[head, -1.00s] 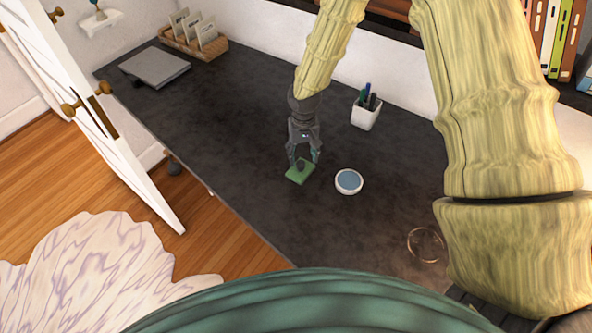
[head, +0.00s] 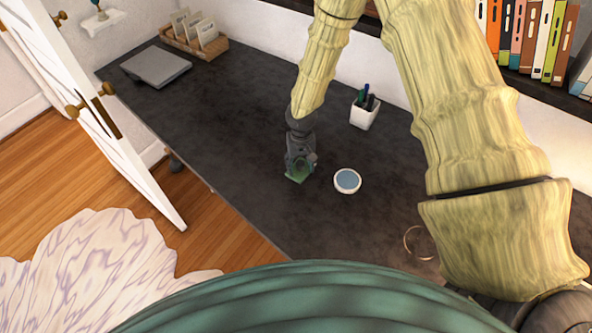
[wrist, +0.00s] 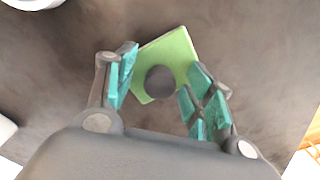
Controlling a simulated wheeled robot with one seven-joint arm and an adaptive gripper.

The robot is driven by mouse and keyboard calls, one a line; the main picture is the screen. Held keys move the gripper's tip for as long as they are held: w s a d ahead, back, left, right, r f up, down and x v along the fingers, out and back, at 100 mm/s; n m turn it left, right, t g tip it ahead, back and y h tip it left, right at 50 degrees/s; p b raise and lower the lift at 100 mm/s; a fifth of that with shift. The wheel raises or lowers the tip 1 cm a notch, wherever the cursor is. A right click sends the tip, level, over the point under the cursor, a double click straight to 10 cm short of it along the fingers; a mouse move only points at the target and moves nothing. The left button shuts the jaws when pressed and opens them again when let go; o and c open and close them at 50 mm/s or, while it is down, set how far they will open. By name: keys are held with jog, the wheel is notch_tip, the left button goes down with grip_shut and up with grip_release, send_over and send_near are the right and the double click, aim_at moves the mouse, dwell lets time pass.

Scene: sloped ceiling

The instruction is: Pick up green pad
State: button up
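The green pad (wrist: 178,47) lies flat on the dark desk, with a dark round knob (wrist: 160,79) on top of it in the wrist view. In the head view the pad (head: 297,178) shows only in part, under my gripper (head: 301,168). In the wrist view my gripper (wrist: 158,88) is open, its teal-padded fingers apart, one on each side of the knob. I see gaps between the fingers and the knob. Part of the pad's near edge is hidden by the fingers.
On the dark desk (head: 240,120), a round white dish with a blue top (head: 347,181) stands just right of the pad. A white pen cup (head: 364,113) is behind it. A ring-shaped thing (head: 418,243) lies at the front right. The desk left of the pad is clear.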

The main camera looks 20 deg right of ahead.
aim_at(301, 163)
jog(key=c, duration=1.1)
jog(key=shift+r+b, duration=0.75)
jog(key=shift+r, duration=0.1)
jog(key=shift+r+b, duration=0.55)
jog(key=shift+r, duration=0.35)
jog(key=s+a+b, duration=0.1)
jog(key=s+b, duration=0.1)
jog(key=s, duration=0.3)
jog(key=s+a+r+b, duration=0.1)
jog(key=s, duration=0.4)
jog(key=s+a+b, duration=0.2)
jog(key=s, duration=0.3)
jog(key=shift+s+a+r+b, duration=0.1)
jog(key=shift+s+r+b, duration=0.1)
jog(key=shift+r+b, duration=0.1)
